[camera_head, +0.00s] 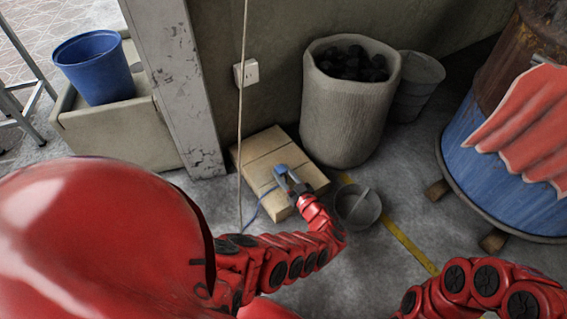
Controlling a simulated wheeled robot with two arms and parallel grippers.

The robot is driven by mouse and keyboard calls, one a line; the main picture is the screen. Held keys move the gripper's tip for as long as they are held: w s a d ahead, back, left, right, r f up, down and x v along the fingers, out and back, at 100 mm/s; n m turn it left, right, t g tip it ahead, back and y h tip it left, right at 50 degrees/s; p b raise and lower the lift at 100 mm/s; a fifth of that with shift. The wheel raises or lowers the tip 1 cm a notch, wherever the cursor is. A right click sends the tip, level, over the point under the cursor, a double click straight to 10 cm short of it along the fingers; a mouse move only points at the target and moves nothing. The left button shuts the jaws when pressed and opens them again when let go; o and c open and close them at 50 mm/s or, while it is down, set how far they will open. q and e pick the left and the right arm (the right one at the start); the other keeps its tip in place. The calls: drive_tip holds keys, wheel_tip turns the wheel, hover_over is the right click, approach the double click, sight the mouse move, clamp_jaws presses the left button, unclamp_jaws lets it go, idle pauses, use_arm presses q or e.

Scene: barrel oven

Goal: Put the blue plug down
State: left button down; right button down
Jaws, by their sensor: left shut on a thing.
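The blue plug (281,170) is at the tip of my left gripper (286,176), which is shut on it. They are over the top of a cardboard box (262,152) on the floor. I cannot tell whether the plug touches the box. A thin blue cord (254,213) shows at the box's front left side. My right arm comes in at the lower right; its gripper is out of view.
A white wall socket (246,73) is behind the box, with a hanging cord (241,120) in front. A concrete bin of coal (345,125), a grey bucket (416,88), a metal pan (357,207) and a blue barrel (500,185) stand right. A blue bucket (95,68) stands left.

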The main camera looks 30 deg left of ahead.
use_arm(q)
drive_tip(key=shift+f, duration=0.55)
drive_tip(key=shift+r, duration=0.15)
use_arm(e)
drive_tip(key=shift+f+g+y, duration=0.3)
use_arm(q)
drive_tip(key=shift+c, duration=2.1)
unclamp_jaws()
drive_tip(key=v, duration=1.2)
use_arm(e)
drive_tip(key=shift+r, duration=0.2)
